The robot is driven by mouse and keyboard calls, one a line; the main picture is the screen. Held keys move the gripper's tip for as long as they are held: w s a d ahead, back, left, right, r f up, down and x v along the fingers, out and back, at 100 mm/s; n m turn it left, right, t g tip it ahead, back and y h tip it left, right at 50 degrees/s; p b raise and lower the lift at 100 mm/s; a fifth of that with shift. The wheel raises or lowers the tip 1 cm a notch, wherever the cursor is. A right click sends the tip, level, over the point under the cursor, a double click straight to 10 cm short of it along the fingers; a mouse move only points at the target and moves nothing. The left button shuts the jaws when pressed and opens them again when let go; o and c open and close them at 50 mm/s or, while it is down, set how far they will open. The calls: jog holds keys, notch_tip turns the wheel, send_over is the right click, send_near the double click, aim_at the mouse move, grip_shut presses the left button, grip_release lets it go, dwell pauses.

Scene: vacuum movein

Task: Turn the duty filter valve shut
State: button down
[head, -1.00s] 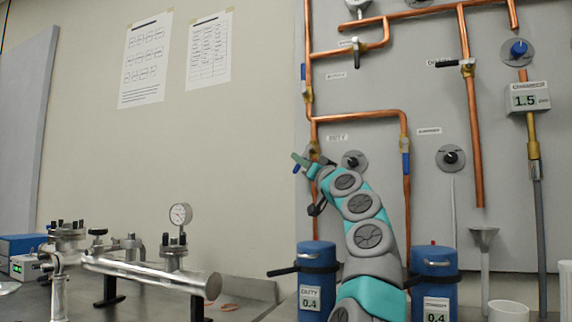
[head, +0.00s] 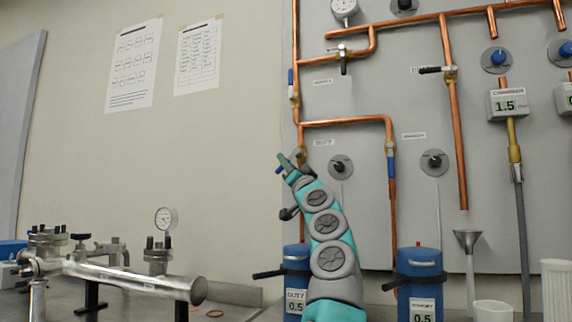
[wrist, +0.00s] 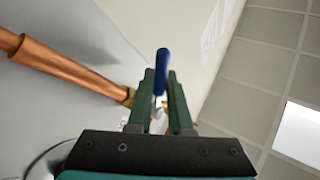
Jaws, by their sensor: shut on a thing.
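The duty filter valve is on the left copper pipe, just below the DUTY label (head: 323,142). Its blue handle (wrist: 161,72) stands between my gripper's green fingers in the wrist view. A small bit of blue also shows beside the fingertips in the head view. My gripper (head: 284,162) is shut on this handle, at the left end of my raised arm. The brass valve body (wrist: 129,97) shows just left of the fingers in the wrist view. My arm and fingers partly hide the valve in the head view, so its exact handle angle is hard to read.
A similar blue-handled valve (head: 391,165) sits on the parallel pipe to the right. Another blue handle (head: 291,80) is higher on the left pipe. Blue canisters, DUTY (head: 296,258) and STANDBY (head: 420,262), stand below. Steel pipework (head: 130,279) lies on the bench left.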

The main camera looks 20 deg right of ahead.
jog(key=c, duration=1.1)
grip_release()
jog(key=shift+s+f, duration=0.15)
jog(key=s+d+f+b, duration=0.1)
jog(key=s+b, duration=0.1)
jog(key=s, duration=0.5)
jog(key=s+d+f+b, duration=0.1)
jog(key=s+d+b, duration=0.1)
jog(key=s, duration=0.6)
jog(key=shift+s+f+b, duration=0.25)
jog(key=shift+f+b, duration=0.15)
jog(key=shift+b, duration=0.45)
